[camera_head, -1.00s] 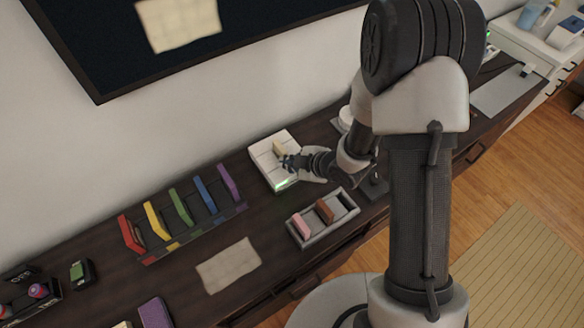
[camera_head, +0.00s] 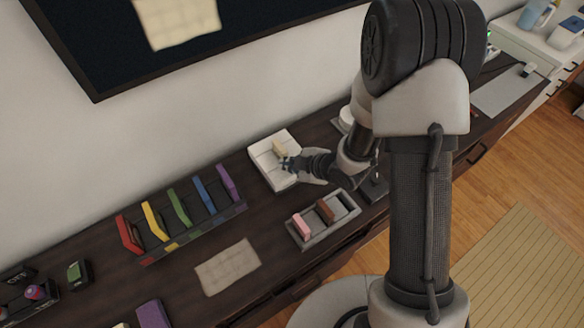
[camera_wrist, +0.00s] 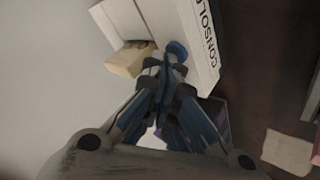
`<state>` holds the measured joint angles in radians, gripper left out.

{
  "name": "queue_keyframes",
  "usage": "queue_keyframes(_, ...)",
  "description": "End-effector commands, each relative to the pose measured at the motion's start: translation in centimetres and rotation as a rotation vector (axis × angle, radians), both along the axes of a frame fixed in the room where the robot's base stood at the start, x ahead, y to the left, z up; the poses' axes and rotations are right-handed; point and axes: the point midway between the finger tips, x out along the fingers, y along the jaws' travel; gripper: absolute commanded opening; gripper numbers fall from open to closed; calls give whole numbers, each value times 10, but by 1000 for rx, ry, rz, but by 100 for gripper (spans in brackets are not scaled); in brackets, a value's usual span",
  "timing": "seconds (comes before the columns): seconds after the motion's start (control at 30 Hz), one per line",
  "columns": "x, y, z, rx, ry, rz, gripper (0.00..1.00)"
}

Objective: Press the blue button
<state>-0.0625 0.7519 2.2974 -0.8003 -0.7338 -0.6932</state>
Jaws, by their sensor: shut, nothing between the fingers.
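The blue button (camera_wrist: 177,50) is a round blue disc on the white console box (camera_wrist: 196,22) in the wrist view. The console, with dark lettering on one side, also shows in the head view (camera_head: 263,160), where my gripper hides the button or it is too small to make out. A pale yellow block (camera_wrist: 130,59) sticks up beside the button; it also shows in the head view (camera_head: 279,147). My gripper (camera_wrist: 166,66) is shut and empty, its tips right at the button's edge. I cannot tell whether they touch it.
Left of the console stands a rack with red (camera_head: 130,235), yellow, green, blue and purple upright pieces. A grey tray (camera_head: 322,233) with pink and brown blocks lies in front. A pale sheet (camera_head: 228,266) lies on the dark counter. The wall is close behind.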

Motion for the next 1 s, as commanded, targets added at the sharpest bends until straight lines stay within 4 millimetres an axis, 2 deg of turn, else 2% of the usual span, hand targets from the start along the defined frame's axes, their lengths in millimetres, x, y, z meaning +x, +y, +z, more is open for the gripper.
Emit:
queue_keyframes(0.2, 0, 0, 10, 0, 0, 0, 0)
queue_keyframes(0.57, 0, 0, 12, 0, 0, 0, 0)
queue_keyframes(1.0, 0, 0, 53, -1, 0, -1, 0)
